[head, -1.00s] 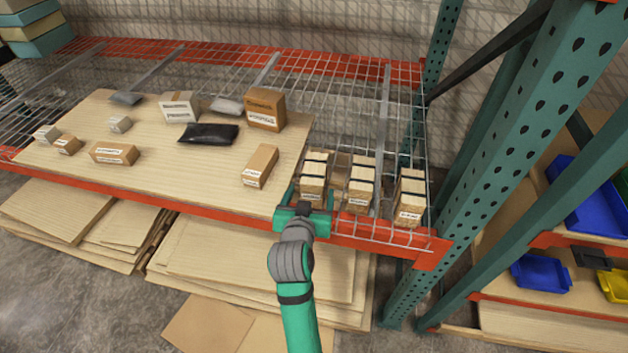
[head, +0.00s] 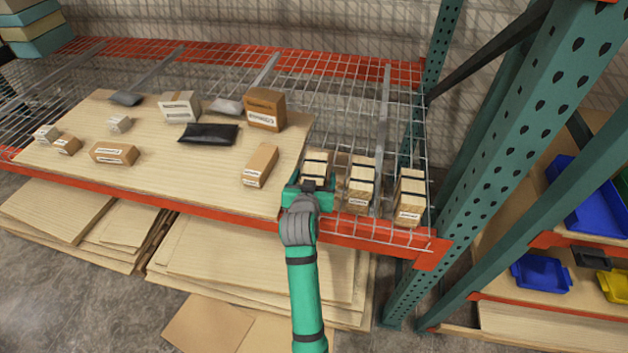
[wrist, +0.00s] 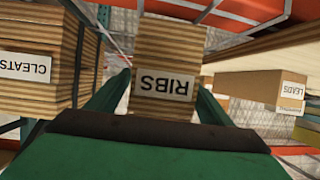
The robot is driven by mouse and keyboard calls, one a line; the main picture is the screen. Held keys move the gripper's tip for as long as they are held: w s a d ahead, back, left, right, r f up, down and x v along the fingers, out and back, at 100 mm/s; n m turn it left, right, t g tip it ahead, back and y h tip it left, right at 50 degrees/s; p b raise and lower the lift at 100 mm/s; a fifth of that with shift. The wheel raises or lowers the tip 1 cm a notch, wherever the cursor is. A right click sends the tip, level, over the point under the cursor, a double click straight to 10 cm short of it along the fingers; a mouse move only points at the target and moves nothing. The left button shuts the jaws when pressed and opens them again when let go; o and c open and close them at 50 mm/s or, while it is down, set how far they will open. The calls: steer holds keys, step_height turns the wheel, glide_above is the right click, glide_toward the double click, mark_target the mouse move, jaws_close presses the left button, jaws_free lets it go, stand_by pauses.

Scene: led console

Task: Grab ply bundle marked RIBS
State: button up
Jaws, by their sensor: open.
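The ply bundle marked RIBS (wrist: 167,62) is a stack of light plywood with dark edges and a white label, upside down in the wrist view. It stands between the two open fingers of my gripper (wrist: 163,88), one finger at each side. I cannot tell whether the fingers touch it. In the head view my gripper (head: 308,190) is at the leftmost bundle (head: 316,166) on the wire shelf and hides its lower part. The bundle marked CLEATS (wrist: 40,70) stands beside it in the wrist view.
Two more strapped bundles stand to the right on the wire deck, one in the middle (head: 360,180) and one at the right (head: 410,195). A carton marked LEADS (wrist: 260,88) lies on the board at the other side. A green upright (head: 500,150) rises at the right.

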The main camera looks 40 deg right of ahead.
steer(key=c, duration=1.5)
steer(key=shift+r, duration=0.1)
steer(key=shift+c, duration=0.4)
